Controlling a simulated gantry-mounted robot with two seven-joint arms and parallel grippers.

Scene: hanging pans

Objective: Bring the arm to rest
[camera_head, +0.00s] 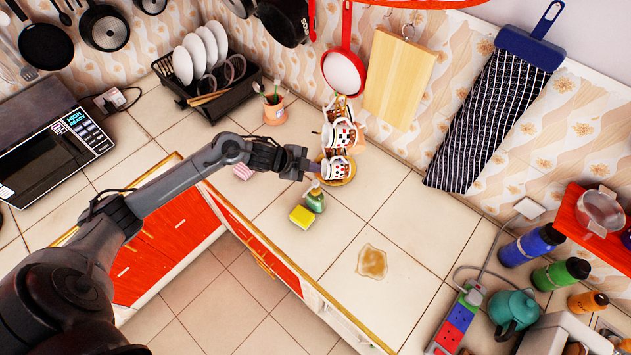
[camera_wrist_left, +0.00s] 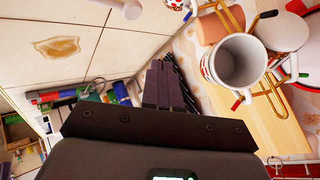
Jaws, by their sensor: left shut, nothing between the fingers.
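My left arm reaches in from the left in the head view. Its gripper (camera_head: 308,165) is above the counter, close beside the patterned mugs (camera_head: 335,168) on their rack. In the left wrist view the two dark fingers (camera_wrist_left: 165,80) lie together, shut and empty. There a white mug (camera_wrist_left: 238,62) hangs on a gold wire rack (camera_wrist_left: 268,88), to the right of the fingers and apart from them in the picture. My right gripper is in neither view.
A green soap bottle (camera_head: 315,200) and a yellow sponge (camera_head: 301,216) stand near the gripper. A brown spill (camera_head: 372,262) lies on otherwise clear counter. A dish rack (camera_head: 207,82) is behind. A cutting board (camera_head: 400,78) and red pan (camera_head: 344,72) hang on the wall.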

